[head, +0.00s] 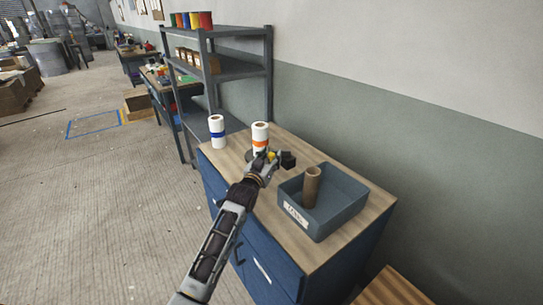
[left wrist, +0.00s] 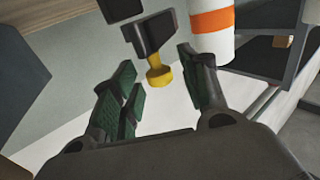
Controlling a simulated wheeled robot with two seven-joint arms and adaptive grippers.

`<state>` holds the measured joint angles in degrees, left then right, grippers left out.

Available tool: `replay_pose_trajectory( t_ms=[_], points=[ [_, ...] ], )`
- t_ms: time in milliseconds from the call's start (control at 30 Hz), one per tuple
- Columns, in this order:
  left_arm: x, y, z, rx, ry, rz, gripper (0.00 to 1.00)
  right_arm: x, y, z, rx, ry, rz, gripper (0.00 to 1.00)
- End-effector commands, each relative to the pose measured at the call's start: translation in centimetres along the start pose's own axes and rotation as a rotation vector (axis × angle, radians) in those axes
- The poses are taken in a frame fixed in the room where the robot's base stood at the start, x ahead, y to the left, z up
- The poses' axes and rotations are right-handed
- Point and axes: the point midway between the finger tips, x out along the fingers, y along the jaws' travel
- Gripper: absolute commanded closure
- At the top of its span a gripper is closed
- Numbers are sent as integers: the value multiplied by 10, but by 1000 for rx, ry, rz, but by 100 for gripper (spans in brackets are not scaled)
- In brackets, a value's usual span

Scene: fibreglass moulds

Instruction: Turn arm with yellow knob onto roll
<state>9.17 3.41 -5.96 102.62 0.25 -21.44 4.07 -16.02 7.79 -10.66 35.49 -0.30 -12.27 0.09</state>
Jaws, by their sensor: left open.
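The yellow knob (head: 271,155) sits on a dark arm, whose blocky end (head: 288,160) shows just right of my left gripper (head: 266,160). In the left wrist view the yellow knob (left wrist: 158,77) hangs from a dark block (left wrist: 150,34). My open left gripper (left wrist: 155,66) has its fingers on either side of the knob, with gaps visible. The white roll with an orange band (head: 260,132) stands upright behind the gripper. It also shows in the left wrist view (left wrist: 212,40), beside the right-hand finger. My gripper hides the roll's foot and most of the arm.
A second white roll, with a blue band (head: 217,127), stands at the left on the wood-topped cabinet (head: 275,215). A grey labelled bin (head: 345,208) holding a brown tube (head: 311,188) stands to the right. A grey shelf rack (head: 238,72) stands behind.

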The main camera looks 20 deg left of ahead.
Motion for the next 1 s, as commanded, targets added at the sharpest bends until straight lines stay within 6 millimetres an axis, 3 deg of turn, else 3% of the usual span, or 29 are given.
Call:
replay_pose_trajectory(
  t_ms=[233, 600, 933, 1000],
  points=[
    [12, 0, -1, 0, 2, 0, 56, 0, -1, 0, 0, -1, -1, 60],
    [14, 0, -1, 0, 1, 0, 56, 0, -1, 1, 0, -1, -1, 60],
    [14, 0, -1, 0, 1, 0, 98, 0, -1, 0, 0, -1, -1, 60],
    [14, 0, -1, 0, 1, 0, 100, 0, -1, 0, 0, -1, -1, 60]
  ],
)
